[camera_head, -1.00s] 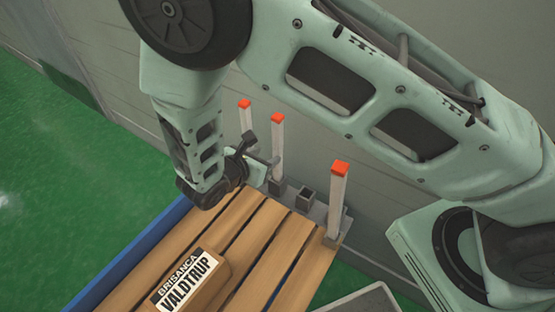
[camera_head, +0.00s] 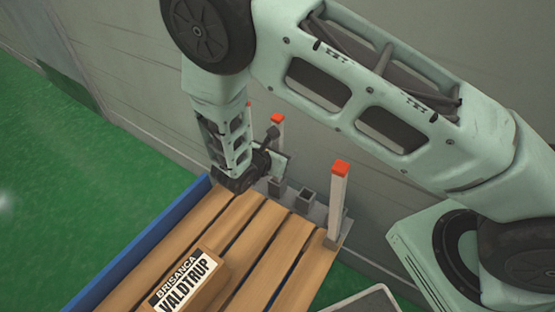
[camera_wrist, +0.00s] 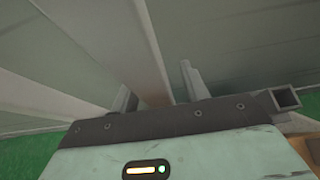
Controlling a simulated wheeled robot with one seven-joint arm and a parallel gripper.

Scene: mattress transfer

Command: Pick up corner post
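Pale corner posts with red tops stand upright at the end of the slatted wooden bed. In the head view the right post (camera_head: 337,205) is in full view. In the wrist view a large pale post (camera_wrist: 150,60) rises close in front of my gripper (camera_wrist: 160,92). The fingers look spread, with a gap beside the post; contact is hidden.
An empty square socket (camera_head: 305,200) stands between the middle and right posts; a socket also shows in the wrist view (camera_wrist: 286,98). A labelled wooden block (camera_head: 185,285) lies on the slats (camera_head: 255,250). A grey wall (camera_head: 480,90) is close behind. Green floor (camera_head: 70,210) is open at left.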

